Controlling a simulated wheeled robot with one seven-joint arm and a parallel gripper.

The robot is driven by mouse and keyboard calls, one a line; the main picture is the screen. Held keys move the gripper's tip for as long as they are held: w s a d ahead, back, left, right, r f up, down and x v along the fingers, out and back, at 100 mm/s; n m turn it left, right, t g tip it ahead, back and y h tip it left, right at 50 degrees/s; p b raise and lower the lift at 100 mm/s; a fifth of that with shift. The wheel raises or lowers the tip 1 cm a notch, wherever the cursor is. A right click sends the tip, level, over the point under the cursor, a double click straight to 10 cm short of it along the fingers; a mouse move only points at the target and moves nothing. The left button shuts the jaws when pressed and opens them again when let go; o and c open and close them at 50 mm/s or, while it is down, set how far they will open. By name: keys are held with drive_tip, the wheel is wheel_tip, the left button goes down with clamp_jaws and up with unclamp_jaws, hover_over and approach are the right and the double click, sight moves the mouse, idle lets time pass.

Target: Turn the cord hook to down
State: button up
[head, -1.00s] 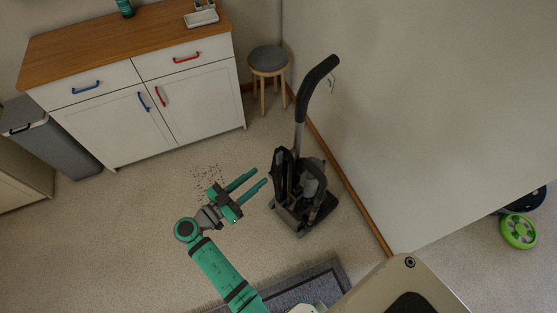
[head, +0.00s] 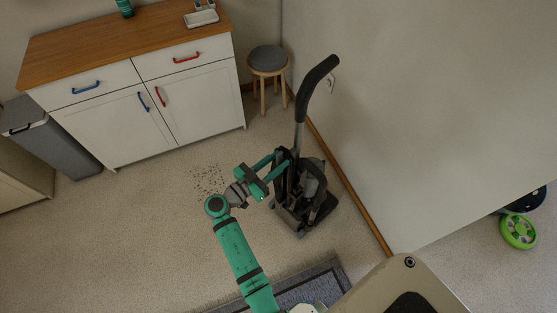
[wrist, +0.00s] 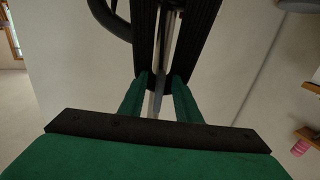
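A dark upright vacuum cleaner (head: 312,185) stands on the carpet, its black curved handle (head: 318,80) rising on a metal tube. My gripper (head: 284,163) reaches to the left side of its body, fingers pointing at it. In the wrist view my gripper (wrist: 159,82) has its two green fingers apart in front of the vacuum's dark body (wrist: 203,25). A narrow grey bar (wrist: 158,95) shows in the gap between them. I cannot tell whether the fingers touch it. The cord hook is too small to make out for certain, so its direction cannot be told.
A wall (head: 430,110) rises close to the right of the vacuum. A stool (head: 268,62) and a white cabinet (head: 190,100) stand behind. A grey rug (head: 310,285) lies in front. The carpet to the left is open, with dark crumbs (head: 208,180).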

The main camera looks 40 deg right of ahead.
drive_tip(key=shift+c, duration=0.2)
clamp_jaws()
